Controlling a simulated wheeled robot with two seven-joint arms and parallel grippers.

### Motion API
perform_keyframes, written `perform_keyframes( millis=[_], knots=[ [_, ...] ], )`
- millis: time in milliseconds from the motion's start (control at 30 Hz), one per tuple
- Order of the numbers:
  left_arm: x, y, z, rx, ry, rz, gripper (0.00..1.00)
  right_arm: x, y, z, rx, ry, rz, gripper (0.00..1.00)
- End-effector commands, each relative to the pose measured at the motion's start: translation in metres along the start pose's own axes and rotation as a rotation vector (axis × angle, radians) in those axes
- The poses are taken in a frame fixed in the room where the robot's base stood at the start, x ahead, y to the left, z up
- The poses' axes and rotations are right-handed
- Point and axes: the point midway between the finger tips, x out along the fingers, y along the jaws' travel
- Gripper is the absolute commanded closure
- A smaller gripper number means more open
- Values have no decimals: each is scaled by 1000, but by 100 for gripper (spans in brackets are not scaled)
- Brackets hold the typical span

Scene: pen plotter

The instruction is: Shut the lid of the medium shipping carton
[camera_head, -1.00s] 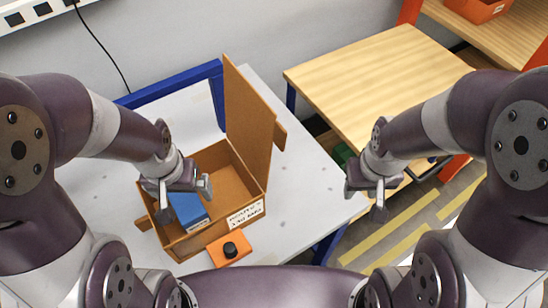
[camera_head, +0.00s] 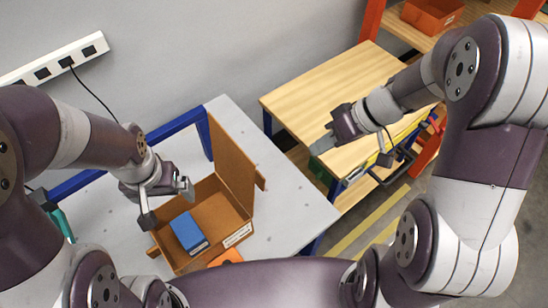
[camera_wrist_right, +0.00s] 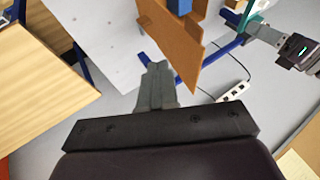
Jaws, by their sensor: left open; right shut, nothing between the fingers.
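The brown cardboard carton (camera_head: 214,203) stands on the light table with its top open. Its lid (camera_head: 232,160) stands upright along the right side and also shows in the right wrist view (camera_wrist_right: 172,42). A blue box (camera_head: 187,231) lies inside the carton. My left gripper (camera_head: 168,205) is open and empty above the carton's left side, apart from the lid. My right gripper (camera_head: 318,148) is shut and empty, to the right of the lid and apart from it. Its closed fingers (camera_wrist_right: 156,84) point toward the lid's outer side in the right wrist view.
An orange block (camera_head: 226,257) sits by the carton's near side, partly hidden by my body. A wooden table (camera_head: 325,95) stands at the right, with an orange bin (camera_head: 432,14) on a shelf behind. The grey tabletop (camera_head: 287,205) right of the carton is clear.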

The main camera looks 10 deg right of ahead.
Motion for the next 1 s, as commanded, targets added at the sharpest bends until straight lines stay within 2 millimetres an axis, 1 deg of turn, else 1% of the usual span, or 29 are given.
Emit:
perform_keyframes(
  millis=[33,100,167,233,467,500,567,600,700,733,800,900,1000],
  knots=[
    [2,0,0,0,0,0,0,1,-3,-2,-65,11,-18,100],
    [3,0,0,0,0,0,0,2,-6,-2,-138,15,-32,100],
    [8,0,1,0,1,0,0,6,-5,-1,-169,14,-33,100],
    [18,0,2,0,1,0,0,16,-4,0,-177,13,-32,100],
    [70,0,8,0,1,0,0,66,-2,3,-179,12,-31,100],
    [63,0,8,0,0,0,0,68,-7,0,-176,9,-34,100],
    [66,0,7,0,1,0,0,80,-8,0,-175,9,-34,100],
    [59,0,7,0,1,0,0,85,-10,-2,-173,8,-34,100],
    [52,0,6,0,2,0,0,102,-13,-3,-172,7,-33,100],
    [46,0,5,0,1,0,0,101,-21,-3,-175,8,-33,100],
    [40,0,4,0,2,0,0,105,-31,-2,-174,8,-33,100],
    [36,0,4,0,2,0,0,111,-40,0,-173,9,-32,100],
    [35,0,4,0,1,0,0,114,-45,1,-174,10,-30,100]
  ],
)
